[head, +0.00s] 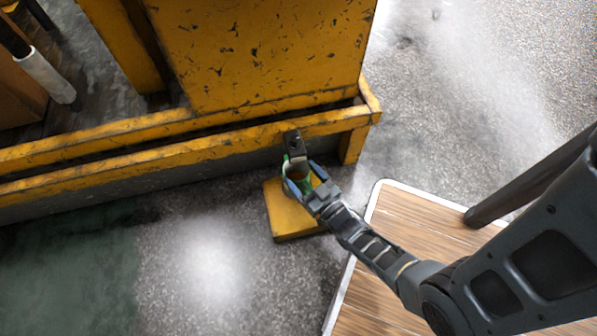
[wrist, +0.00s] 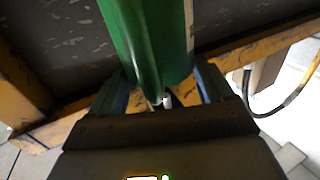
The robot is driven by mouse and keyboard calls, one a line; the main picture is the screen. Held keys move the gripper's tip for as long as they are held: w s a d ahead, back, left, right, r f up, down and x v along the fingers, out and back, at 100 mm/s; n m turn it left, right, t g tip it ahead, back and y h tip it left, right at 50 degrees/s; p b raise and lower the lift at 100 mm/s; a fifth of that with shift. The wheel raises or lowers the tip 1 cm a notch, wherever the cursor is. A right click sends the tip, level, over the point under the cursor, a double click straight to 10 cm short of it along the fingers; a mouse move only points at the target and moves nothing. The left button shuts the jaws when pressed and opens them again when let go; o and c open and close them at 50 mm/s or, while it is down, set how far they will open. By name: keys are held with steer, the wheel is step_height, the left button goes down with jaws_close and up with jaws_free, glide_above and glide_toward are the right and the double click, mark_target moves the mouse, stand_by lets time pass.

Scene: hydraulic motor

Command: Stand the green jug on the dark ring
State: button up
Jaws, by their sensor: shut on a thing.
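The green jug (wrist: 150,40) fills the upper middle of the wrist view, between the two blue-grey fingers of my gripper (wrist: 160,85). In the head view only small green parts of the jug (head: 314,181) show around the fingers. My gripper (head: 301,180) is shut on the jug, above or beside a yellow block in front of the yellow machine frame. I cannot make out the dark ring; the jug and gripper cover part of the block's top. Whether the jug touches the block is not clear.
The yellow block (head: 284,220) stands on the grey floor. A worn yellow machine frame (head: 190,152) runs behind it, with a dark bracket (head: 293,143) close to the jug. A wooden table (head: 395,225) with a pale edge is at the right. Floor at the left is clear.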

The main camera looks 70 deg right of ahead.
steer(key=shift+f, duration=0.1)
steer(key=o, duration=1.5)
steer(key=shift+c, duration=0.2)
